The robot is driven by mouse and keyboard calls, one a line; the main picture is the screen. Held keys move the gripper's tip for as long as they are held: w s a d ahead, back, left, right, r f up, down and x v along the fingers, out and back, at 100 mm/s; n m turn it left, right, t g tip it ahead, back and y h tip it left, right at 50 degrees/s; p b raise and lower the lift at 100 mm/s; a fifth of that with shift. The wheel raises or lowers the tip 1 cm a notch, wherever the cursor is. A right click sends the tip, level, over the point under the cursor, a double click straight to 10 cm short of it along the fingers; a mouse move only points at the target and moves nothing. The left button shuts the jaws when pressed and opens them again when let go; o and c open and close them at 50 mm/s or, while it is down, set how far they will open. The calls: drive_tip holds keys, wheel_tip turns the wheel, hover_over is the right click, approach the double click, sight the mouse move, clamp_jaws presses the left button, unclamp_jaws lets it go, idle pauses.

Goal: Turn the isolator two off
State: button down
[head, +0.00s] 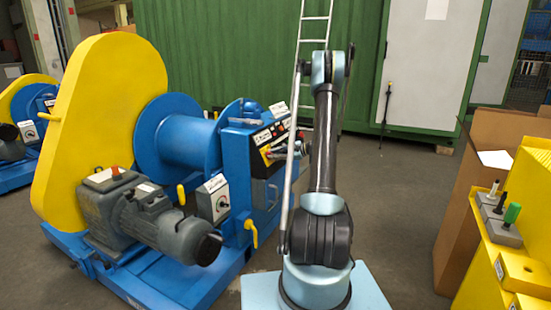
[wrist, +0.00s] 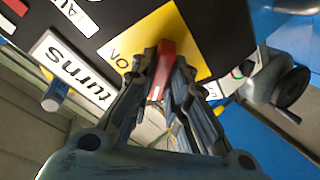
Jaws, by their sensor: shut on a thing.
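A red isolator handle (wrist: 164,68) stands out from a yellow plate (wrist: 190,38) on a black panel in the wrist view. The word ON is printed on the plate beside the handle. My gripper (wrist: 162,75) is shut on the red handle, with a dark finger on either side of it. In the head view the control panel (head: 272,132) sits on the blue winch frame, and my arm reaches it from the right. My arm partly hides the panel there. I cannot read an isolator number.
A label reading "turns" (wrist: 75,68) and a blue knob (wrist: 55,95) are beside the plate. A grey box with a dial (head: 213,198), a motor (head: 150,215) and a yellow chain guard (head: 95,120) are left of the panel. A yellow bench (head: 515,240) stands at right.

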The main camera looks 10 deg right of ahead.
drive_tip(key=shift+s+a, duration=0.2)
idle(0.3)
drive_tip(key=c, duration=1.6)
unclamp_jaws()
drive_tip(key=shift+f, duration=0.1)
drive_tip(key=shift+o, duration=0.2)
drive_tip(key=shift+w, duration=0.1)
drive_tip(key=shift+d, duration=0.15)
drive_tip(key=v, duration=1.1)
drive_tip(key=shift+d, duration=0.35)
